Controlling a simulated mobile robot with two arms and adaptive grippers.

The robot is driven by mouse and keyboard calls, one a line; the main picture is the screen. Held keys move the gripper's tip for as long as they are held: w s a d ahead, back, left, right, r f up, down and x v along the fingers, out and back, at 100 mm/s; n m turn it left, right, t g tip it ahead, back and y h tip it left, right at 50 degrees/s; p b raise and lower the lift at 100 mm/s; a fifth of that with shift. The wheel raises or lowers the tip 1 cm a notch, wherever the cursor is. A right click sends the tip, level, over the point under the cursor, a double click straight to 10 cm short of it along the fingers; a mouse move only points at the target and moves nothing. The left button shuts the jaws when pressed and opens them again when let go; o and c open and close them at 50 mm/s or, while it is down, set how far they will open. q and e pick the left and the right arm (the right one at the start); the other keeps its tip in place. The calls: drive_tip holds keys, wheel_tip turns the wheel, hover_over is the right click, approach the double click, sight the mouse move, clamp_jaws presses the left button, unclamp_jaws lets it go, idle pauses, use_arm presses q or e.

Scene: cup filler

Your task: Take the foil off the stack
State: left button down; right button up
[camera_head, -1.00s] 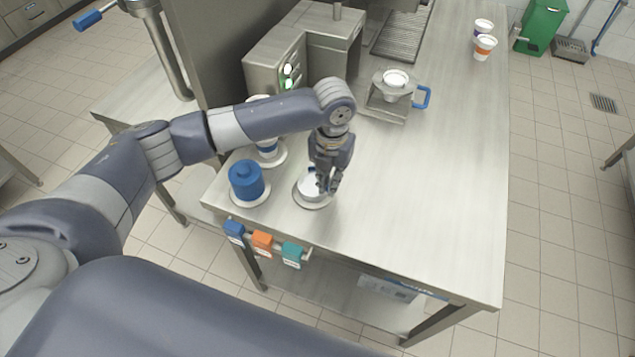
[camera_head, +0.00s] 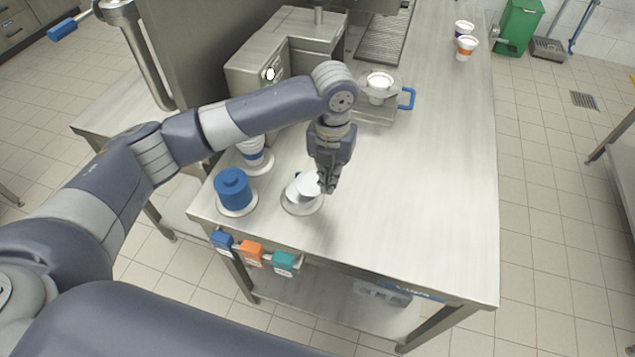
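A silvery-white foil (camera_head: 308,187) is at the low stack on a round white plate (camera_head: 302,209), near the front left of the steel counter. The foil looks tilted, and a bit of blue shows behind its left edge. My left gripper (camera_head: 328,184) points down at the foil's right side. Its fingers are close together and seem to pinch the foil's edge. The arm partly hides the contact. The rest of the stack is mostly hidden under the foil. My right gripper is out of view.
A blue cylinder (camera_head: 232,188) and stacked cups (camera_head: 251,152) stand to the left. A steel machine (camera_head: 285,60) and a holder with a blue handle (camera_head: 407,98) stand behind. Two cups (camera_head: 466,47) are far right. The counter's right side (camera_head: 430,200) is clear.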

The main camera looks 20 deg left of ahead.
use_arm(q)
drive_tip(key=d+r+b, duration=0.1)
drive_tip(key=d+b, duration=0.2)
drive_tip(key=d, duration=1)
drive_tip(key=shift+w+d+r, duration=0.15)
drive_tip(key=shift+w+d, duration=0.1)
